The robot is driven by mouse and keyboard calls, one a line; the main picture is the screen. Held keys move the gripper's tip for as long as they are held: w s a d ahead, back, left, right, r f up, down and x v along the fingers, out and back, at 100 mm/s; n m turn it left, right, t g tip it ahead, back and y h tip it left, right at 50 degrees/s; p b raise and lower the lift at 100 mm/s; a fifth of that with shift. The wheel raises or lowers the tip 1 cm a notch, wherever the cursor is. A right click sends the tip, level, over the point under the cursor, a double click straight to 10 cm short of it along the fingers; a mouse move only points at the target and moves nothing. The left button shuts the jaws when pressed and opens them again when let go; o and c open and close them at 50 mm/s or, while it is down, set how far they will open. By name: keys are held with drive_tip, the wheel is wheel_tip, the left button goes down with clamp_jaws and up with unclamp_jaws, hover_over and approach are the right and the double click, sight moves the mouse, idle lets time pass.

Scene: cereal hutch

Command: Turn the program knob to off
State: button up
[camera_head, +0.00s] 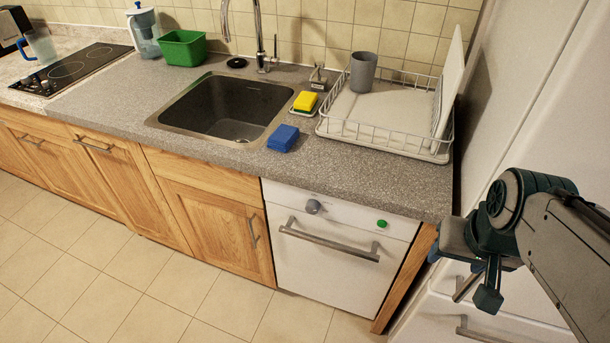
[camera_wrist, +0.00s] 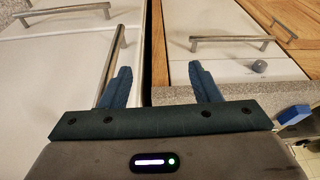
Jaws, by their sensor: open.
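The program knob (camera_head: 313,206) is a round grey knob on the white front panel of the dishwasher (camera_head: 330,262), upper left of the door handle (camera_head: 328,240). A green button (camera_head: 381,223) sits at the panel's right end. In the wrist view the knob (camera_wrist: 259,66) shows at the right, beside the handle (camera_wrist: 232,40). My gripper (camera_head: 468,272) is right of the dishwasher, in front of the white fridge, well apart from the knob. In the wrist view its two blue fingers (camera_wrist: 163,82) are spread with nothing between them. Which way the knob points is too small to tell.
The grey counter (camera_head: 225,165) juts above the dishwasher panel. A dish rack (camera_head: 385,138) with a grey cup, a blue sponge (camera_head: 283,138) and a sink (camera_head: 215,108) are on it. The fridge (camera_head: 490,120) with bar handles stands at the right. The floor in front is clear.

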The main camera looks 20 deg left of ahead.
drive_tip(key=w+a+f+n+t+y+b, duration=0.1)
drive_tip(key=w+a+f+t+y+b, duration=0.4)
drive_tip(key=a, duration=0.8)
drive_tip(key=w+a+f+n+t+b, duration=0.1)
drive_tip(key=w+a+f+t+b, duration=0.2)
drive_tip(key=w+a+f+b, duration=0.55)
drive_tip(key=m+t+h+b, duration=0.3)
drive_tip(key=t+h+b, duration=0.35)
drive_tip(key=b, duration=0.55)
approach(311, 211)
drive_tip(key=shift+t, duration=0.25)
drive_tip(key=w, duration=0.3)
drive_tip(key=w+b, duration=0.1)
drive_tip(key=w, duration=0.1)
drive_tip(key=w+b, duration=0.1)
drive_tip(key=w, duration=0.2)
drive_tip(key=shift+w+d+f, duration=0.2)
drive_tip(key=shift+w+d, duration=0.1)
drive_tip(key=c, duration=1)
